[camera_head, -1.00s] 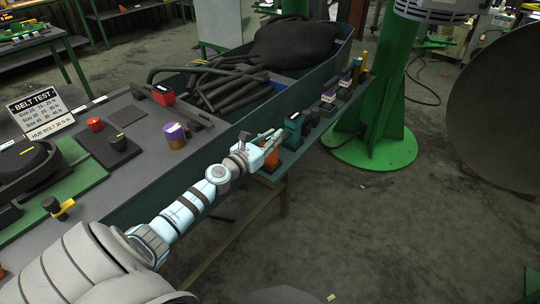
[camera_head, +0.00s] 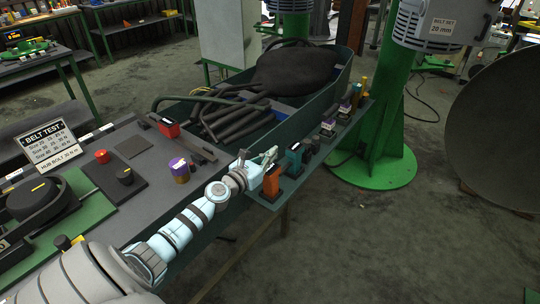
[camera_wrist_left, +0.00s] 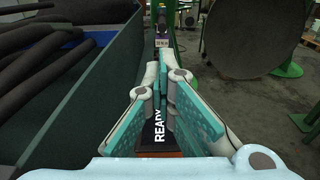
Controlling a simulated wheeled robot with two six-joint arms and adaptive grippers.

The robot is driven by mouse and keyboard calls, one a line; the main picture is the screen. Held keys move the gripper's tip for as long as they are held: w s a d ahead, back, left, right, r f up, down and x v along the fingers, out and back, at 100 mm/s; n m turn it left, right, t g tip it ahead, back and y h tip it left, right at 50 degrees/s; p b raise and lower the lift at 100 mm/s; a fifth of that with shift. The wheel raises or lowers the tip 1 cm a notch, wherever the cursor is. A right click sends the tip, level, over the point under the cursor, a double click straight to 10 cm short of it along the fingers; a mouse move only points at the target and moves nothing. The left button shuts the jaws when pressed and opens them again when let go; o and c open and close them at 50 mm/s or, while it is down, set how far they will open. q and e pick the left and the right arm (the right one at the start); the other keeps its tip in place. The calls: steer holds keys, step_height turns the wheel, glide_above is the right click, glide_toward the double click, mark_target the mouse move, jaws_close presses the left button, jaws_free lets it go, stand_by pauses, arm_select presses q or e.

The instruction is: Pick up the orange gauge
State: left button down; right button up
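The orange gauge (camera_head: 272,182) is a small upright orange block at the near edge of the bench, left of a teal block (camera_head: 293,157). My left gripper (camera_head: 268,156) is just behind and above it in the head view, and the two overlap there; I cannot tell whether they touch. In the left wrist view the fingers (camera_wrist_left: 163,88) stand apart, with a gap between their teal pads. A black face lettered READY (camera_wrist_left: 158,132) shows in that gap, with an orange-brown strip below it. My right gripper is not in view.
A green-walled tub (camera_head: 318,102) with dark hoses and a black sack lies behind the gauges. More small blocks stand along the narrow shelf to the right. A purple-topped cylinder (camera_head: 180,172) and a red block (camera_head: 170,129) are on the bench left. Open floor lies in front.

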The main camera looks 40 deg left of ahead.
arm_select(q)
step_height(320, 180, up, 14)
steer(key=p, duration=1.1)
steer(key=shift+d, duration=0.2)
steer(key=shift+f, duration=0.1)
steer(key=shift+c, duration=2.4)
jaws_free()
